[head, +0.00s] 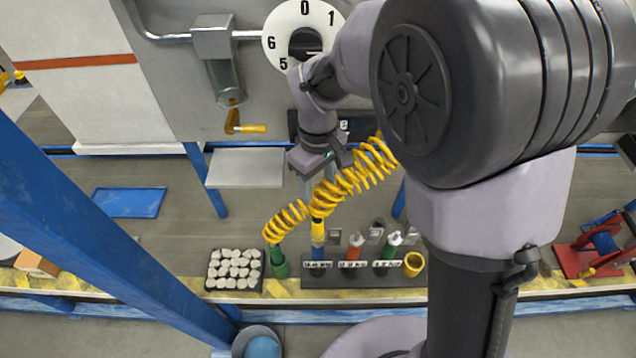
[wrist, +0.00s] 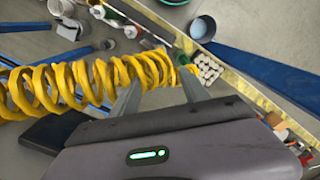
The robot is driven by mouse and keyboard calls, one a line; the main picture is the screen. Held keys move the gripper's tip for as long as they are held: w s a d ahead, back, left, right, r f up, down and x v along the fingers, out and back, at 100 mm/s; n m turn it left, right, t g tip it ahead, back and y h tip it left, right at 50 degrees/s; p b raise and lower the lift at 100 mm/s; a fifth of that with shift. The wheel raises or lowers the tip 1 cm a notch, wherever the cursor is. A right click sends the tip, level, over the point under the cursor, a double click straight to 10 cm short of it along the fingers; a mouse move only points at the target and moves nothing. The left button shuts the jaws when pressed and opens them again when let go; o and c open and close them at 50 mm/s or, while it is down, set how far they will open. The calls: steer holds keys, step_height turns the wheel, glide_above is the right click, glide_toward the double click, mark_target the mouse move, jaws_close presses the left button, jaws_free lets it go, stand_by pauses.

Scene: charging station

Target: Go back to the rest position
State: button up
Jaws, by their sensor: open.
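My gripper (head: 316,192) hangs fingers down in the middle of the head view, below the numbered dial and above the bench. It is open, and its two fingers show apart in the wrist view (wrist: 160,92). A yellow coiled hose (head: 345,180) passes close by the fingers, partly overlapping them in the head view. In the wrist view the hose (wrist: 75,82) crosses at the finger tips. I cannot tell whether the hose touches the fingers. Nothing is seen gripped. The hose's lower end meets a green connector (head: 278,262) on the bench.
A dark rack (head: 325,281) holds several coloured bottles under my gripper. A tray of pale lumps (head: 234,282) lies to its left. A numbered dial (head: 290,42) and a yellow-handled crank (head: 245,128) are on the panel behind. A blue post (head: 75,225) stands at left.

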steer(key=s+d+r+m+t+y+b, duration=0.1)
steer(key=s+d+r+m+t+b, duration=0.2)
steer(key=s+m, duration=0.3)
steer(key=s+d+r+m+t+y+b, duration=0.1)
steer(key=s+d+r+m, duration=0.4)
steer(key=s, duration=0.6)
steer(key=shift+s+d+r+m+t+b, duration=0.2)
steer(key=shift+r+m+t+b, duration=0.4)
steer(key=shift+m+t+b, duration=0.35)
